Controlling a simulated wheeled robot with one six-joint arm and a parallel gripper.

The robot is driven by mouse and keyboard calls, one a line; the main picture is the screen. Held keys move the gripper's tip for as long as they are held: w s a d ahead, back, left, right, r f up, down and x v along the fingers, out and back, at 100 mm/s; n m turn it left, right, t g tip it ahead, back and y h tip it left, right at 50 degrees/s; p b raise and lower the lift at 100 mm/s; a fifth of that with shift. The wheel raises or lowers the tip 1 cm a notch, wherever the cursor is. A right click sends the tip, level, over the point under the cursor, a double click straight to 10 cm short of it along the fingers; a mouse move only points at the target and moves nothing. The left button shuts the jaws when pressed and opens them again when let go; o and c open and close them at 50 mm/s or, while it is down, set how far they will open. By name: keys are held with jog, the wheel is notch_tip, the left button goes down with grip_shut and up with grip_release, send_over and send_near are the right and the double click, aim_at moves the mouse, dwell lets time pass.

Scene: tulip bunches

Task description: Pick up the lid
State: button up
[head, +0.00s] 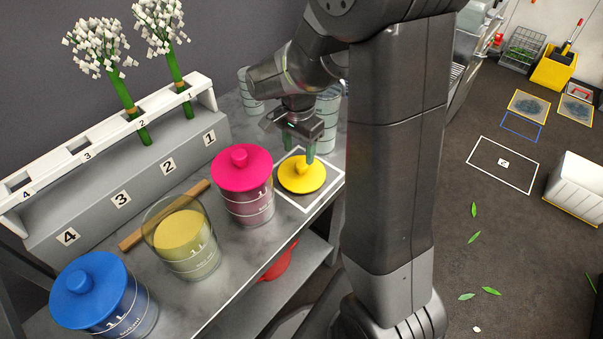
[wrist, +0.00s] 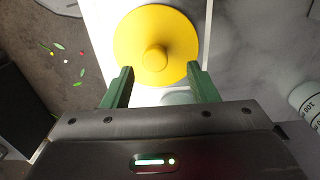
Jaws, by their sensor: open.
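The yellow lid (head: 301,175), a round disc with a knob on top, lies flat inside a white-outlined square on the grey counter (head: 213,276). My gripper (head: 298,154) is just above and behind the lid, pointing down. In the wrist view the lid (wrist: 156,46) is ahead of my gripper (wrist: 160,84). Its two green fingers are spread apart with nothing between them, and the knob shows just beyond the fingertips. An uncovered glass jar of yellow powder (head: 183,241) stands on the counter, left of the pink-lidded jar.
A pink-lidded jar (head: 243,186) stands close to the left of the yellow lid. A blue-lidded jar (head: 101,294) is at the front left. Clear measuring vessels (head: 329,117) stand behind my gripper. A numbered rack (head: 118,172) holds two white flower bunches.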

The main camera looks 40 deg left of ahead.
aim_at(302, 164)
jog(key=f, duration=0.5)
jog(key=shift+w+d+f, duration=0.1)
jog(key=shift+d+f, duration=0.25)
jog(key=shift+f, duration=0.05)
jog(key=c, duration=1)
